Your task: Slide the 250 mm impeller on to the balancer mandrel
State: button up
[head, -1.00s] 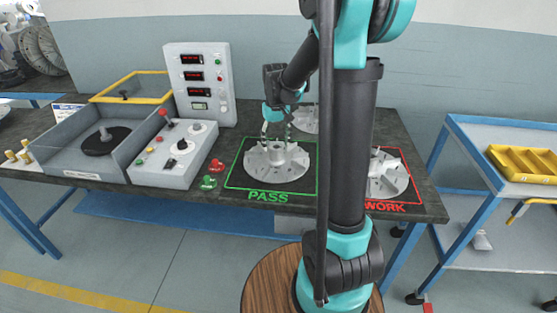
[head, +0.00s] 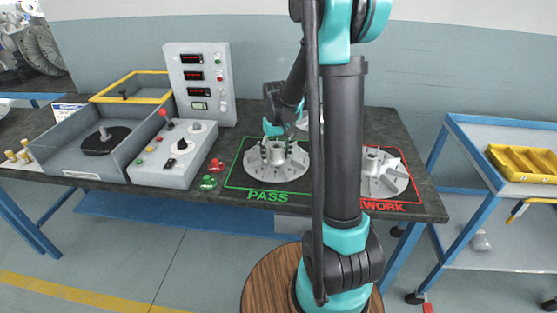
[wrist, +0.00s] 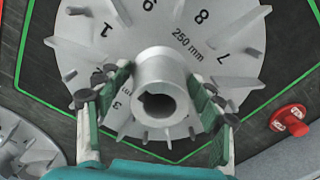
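The 250 mm impeller (head: 294,174) is a pale grey vaned disc lying flat in the green PASS outline. Its "250 mm" mark and numbered vanes show in the wrist view (wrist: 225,62), with the raised hub (wrist: 160,78) near the middle. My gripper (head: 276,152) is down at this hub. In the wrist view my gripper (wrist: 165,95) is open, with a green-padded finger on each side of the hub. Firm contact is not visible. The balancer mandrel (head: 104,135) is a short upright stub on a dark round base in the grey balancer tub (head: 62,160) at left, and looks bare.
Another impeller (head: 388,183) lies in the red REWORK outline, and a third (head: 303,122) stands behind, partly hidden by my arm. A sloped control box (head: 160,172) and an upright display panel (head: 200,105) stand between the balancer and PASS area. A red knob (head: 216,164) sits beside the outline.

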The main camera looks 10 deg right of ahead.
jog(key=shift+s, duration=0.1)
jog(key=c, duration=0.5)
jog(key=shift+o, duration=0.2)
jog(key=shift+r, duration=0.3)
jog(key=c, duration=0.7)
jog(key=shift+r, duration=3.7)
grip_shut()
